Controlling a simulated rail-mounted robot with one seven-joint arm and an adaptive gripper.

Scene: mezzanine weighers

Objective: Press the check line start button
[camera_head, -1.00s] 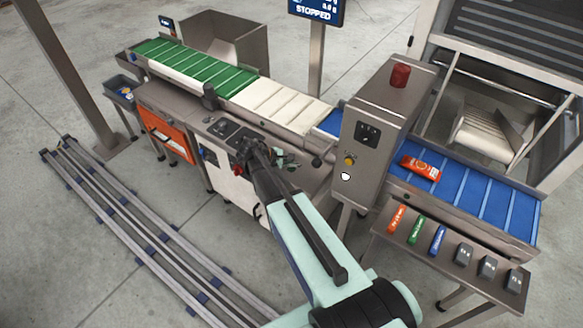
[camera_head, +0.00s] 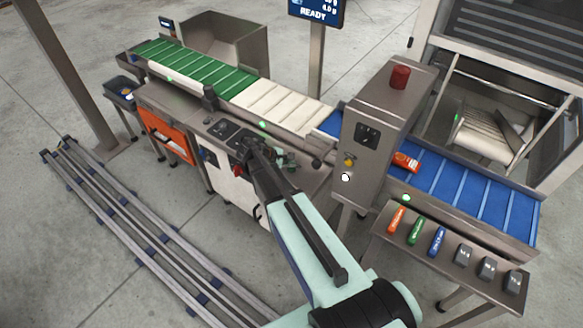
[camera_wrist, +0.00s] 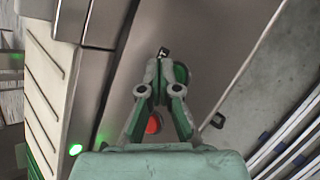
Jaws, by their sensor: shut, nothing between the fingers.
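My gripper (camera_head: 247,143) is shut and empty at the control deck (camera_head: 221,128) in front of the white belt. In the wrist view its fingertips (camera_wrist: 163,65) meet close to a small dark fitting on the steel surface. I cannot tell whether they touch it. A red knob (camera_head: 238,170) is on the front of the machine, below the gripper; a red round part (camera_wrist: 153,124) shows between the finger linkages in the wrist view. The start button cannot be made out and may be hidden by the gripper. The overhead display (camera_head: 314,12) reads READY.
A steel cabinet (camera_head: 372,130) with a red beacon (camera_head: 400,76) stands over the blue belt (camera_head: 462,190). An orange pack (camera_head: 405,162) lies on that belt beside it. A shelf of colored bars and weights is at right. Floor rails (camera_head: 150,235) run at left.

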